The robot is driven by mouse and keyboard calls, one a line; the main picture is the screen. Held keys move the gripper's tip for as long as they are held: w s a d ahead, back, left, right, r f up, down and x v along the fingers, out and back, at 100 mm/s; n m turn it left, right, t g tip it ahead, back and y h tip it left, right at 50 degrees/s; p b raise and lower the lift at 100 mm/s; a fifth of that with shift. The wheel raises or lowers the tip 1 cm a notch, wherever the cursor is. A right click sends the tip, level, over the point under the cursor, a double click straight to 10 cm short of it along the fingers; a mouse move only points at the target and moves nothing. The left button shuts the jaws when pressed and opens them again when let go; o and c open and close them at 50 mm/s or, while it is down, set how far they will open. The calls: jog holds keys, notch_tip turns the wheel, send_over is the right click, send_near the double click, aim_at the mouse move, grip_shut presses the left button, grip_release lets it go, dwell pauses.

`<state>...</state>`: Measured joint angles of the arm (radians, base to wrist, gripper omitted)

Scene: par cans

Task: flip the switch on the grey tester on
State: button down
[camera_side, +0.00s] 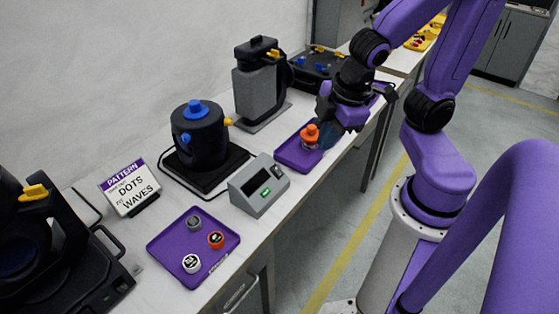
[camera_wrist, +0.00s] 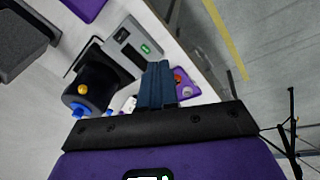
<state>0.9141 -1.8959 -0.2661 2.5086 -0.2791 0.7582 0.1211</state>
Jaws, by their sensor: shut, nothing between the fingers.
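The grey tester (camera_side: 246,190) stands on the white bench in the middle of the side view. It has a dark window on its sloped top and small green lit parts (camera_side: 265,192) on its front and top. In the wrist view the tester (camera_wrist: 115,48) is ahead of the fingers, with a green patch (camera_wrist: 146,48); I cannot tell its switch position. My gripper (camera_side: 327,137) is above the purple tray beyond the tester, apart from the tester. Its blue fingers (camera_wrist: 158,66) are together and empty.
An orange-topped object (camera_side: 310,134) stands on the far purple tray (camera_side: 286,154), close to my fingers. A near purple tray (camera_side: 166,246) holds three small cans. A black pot-like machine (camera_side: 199,140) and a pattern sign (camera_side: 130,187) stand left of the tester.

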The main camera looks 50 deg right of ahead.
jog(key=w+d+r+n+t+y, duration=0.15)
jog(key=w+t, duration=0.35)
jog(key=w, duration=0.7)
jog(key=s+d+f+n+g+y, duration=0.2)
jog(key=s+d+f+n+g, duration=0.1)
jog(key=d+f+n+g, duration=0.1)
jog(key=shift+d+f+g, duration=0.3)
jog(key=shift+d+f, duration=0.5)
jog(key=shift+f, duration=0.45)
send_near(278, 171)
jog(key=shift+a+f, duration=0.75)
jog(key=shift+a, duration=0.65)
jog(key=shift+w+f, duration=0.55)
jog(key=shift+f, duration=0.2)
jog(key=shift+w+f, duration=0.5)
jog(key=shift+f, duration=0.2)
jog(key=shift+w+f, duration=0.1)
jog(key=shift+w, duration=0.1)
